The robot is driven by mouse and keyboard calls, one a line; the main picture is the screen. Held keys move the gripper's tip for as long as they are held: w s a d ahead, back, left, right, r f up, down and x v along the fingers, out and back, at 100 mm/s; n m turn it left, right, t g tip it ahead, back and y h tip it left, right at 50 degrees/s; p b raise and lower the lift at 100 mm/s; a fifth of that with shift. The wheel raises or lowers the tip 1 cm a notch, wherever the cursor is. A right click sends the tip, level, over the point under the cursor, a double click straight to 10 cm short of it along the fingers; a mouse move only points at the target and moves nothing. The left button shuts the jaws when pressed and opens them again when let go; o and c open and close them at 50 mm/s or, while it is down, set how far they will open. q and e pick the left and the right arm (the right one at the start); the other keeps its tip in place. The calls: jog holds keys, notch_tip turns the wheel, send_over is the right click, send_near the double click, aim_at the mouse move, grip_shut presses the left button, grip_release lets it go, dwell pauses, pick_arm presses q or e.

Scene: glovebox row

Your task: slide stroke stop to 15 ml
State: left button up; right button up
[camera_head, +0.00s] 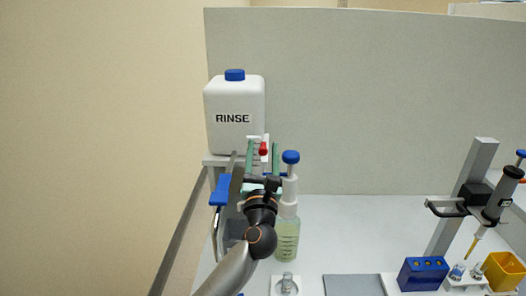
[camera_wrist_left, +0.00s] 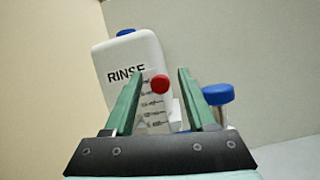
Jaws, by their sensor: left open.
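A red knob (camera_head: 263,149), which looks like the stroke stop, shows just ahead of my left gripper. In the left wrist view the red knob (camera_wrist_left: 160,84) appears between the two green fingers, with a gap on each side. A white scale plate (camera_wrist_left: 153,110) with dark marks is behind it; its numbers are too small to read. My left gripper (camera_head: 263,145) is open and empty, pointing away from the head camera. A dispenser with a blue-topped plunger (camera_head: 290,157) stands right of the fingers, on a bottle of pale green liquid (camera_head: 287,245). My right gripper is out of view.
A white RINSE container (camera_head: 235,105) with a blue cap stands on a shelf behind. A blue handle (camera_head: 221,190) is left of my gripper. A blue rack (camera_head: 422,273), a yellow box (camera_head: 503,270) and a pipette stand (camera_head: 463,195) are at right. The back panel (camera_head: 370,90) closes the rear.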

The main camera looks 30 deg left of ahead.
pick_arm(q)
jog(key=shift+c, duration=0.3)
grip_shut()
dwell(1.0)
